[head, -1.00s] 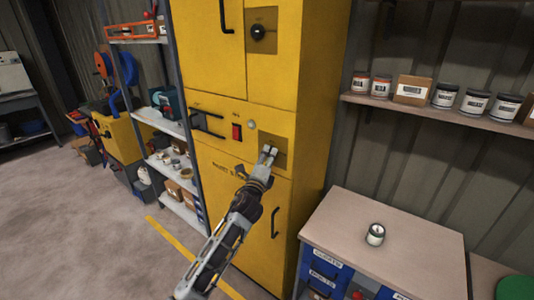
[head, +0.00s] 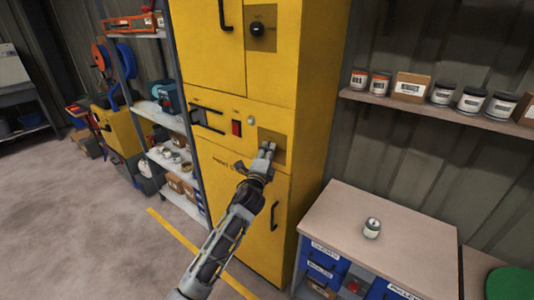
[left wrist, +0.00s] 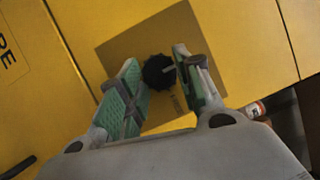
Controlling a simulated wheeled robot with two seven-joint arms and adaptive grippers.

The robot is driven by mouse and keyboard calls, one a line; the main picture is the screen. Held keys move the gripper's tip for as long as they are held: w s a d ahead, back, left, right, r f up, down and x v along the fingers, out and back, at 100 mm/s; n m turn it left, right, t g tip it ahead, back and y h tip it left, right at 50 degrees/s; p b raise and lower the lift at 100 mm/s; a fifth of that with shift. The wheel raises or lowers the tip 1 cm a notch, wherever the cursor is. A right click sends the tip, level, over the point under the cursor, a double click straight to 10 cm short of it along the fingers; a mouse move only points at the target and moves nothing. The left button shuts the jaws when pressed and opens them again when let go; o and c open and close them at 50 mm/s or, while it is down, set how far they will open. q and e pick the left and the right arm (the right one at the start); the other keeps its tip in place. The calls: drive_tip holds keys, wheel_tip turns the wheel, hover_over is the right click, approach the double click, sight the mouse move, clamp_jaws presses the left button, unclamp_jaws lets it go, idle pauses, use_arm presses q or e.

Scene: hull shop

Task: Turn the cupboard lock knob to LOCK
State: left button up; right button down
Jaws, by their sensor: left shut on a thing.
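The tall yellow cupboard (head: 232,178) stands in the middle of the head view. My left gripper (head: 267,150) is at the square plate on its lower right front, and its fingers hide the knob there in this view. In the left wrist view, a black ridged knob (left wrist: 158,72) with a pale pointer mark sits on the darker square plate (left wrist: 205,40). My left gripper's green-padded fingers (left wrist: 162,80) are shut on this knob, one on each side. The plate's markings are too small to read. My right gripper is not in view.
A second black knob (head: 257,30) is higher on the cupboard. A red switch (head: 237,128) and a black handle (head: 207,119) are left of my gripper. A bench (head: 400,235) with a small can (head: 372,228) stands at right, below a wall shelf (head: 430,107) of cans.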

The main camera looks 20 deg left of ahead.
use_arm(q)
drive_tip(key=o, duration=1)
drive_tip(key=shift+a, duration=0.1)
drive_tip(key=shift+o, duration=0.2)
drive_tip(key=shift+s, duration=0.1)
drive_tip(key=s+f, duration=0.1)
drive_tip(key=s, duration=1)
drive_tip(key=shift+s+d+f, duration=0.25)
drive_tip(key=shift+s, duration=0.1)
